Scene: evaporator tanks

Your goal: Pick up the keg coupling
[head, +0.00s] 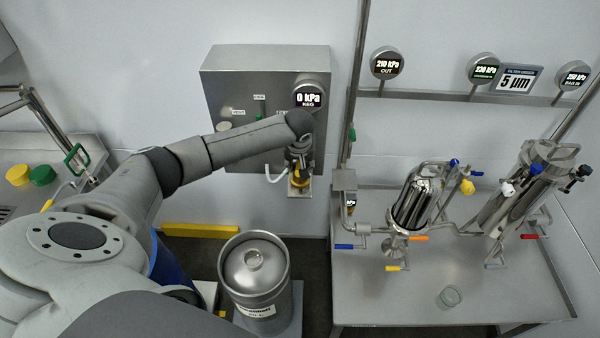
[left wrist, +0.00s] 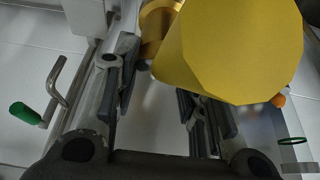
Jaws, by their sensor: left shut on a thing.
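The keg coupling (head: 300,181) shows in the head view as a small yellow and brassy piece at a metal holder (head: 299,192) below the grey control box. In the left wrist view the yellow coupling (left wrist: 235,50) is large and close, at the upper right. My left gripper (head: 300,158) reaches down onto it from above. Its fingers (left wrist: 160,95) are shut on the coupling, which hides part of the right finger. I cannot tell whether the coupling still touches the holder. My right gripper is in neither view.
A steel keg (head: 253,280) stands on the floor below my left arm. The control box (head: 262,90) with a 0 kPa gauge is on the wall behind. A metal table (head: 430,300) with filter housings stands at the right. A yellow bar (head: 200,230) lies low behind the keg.

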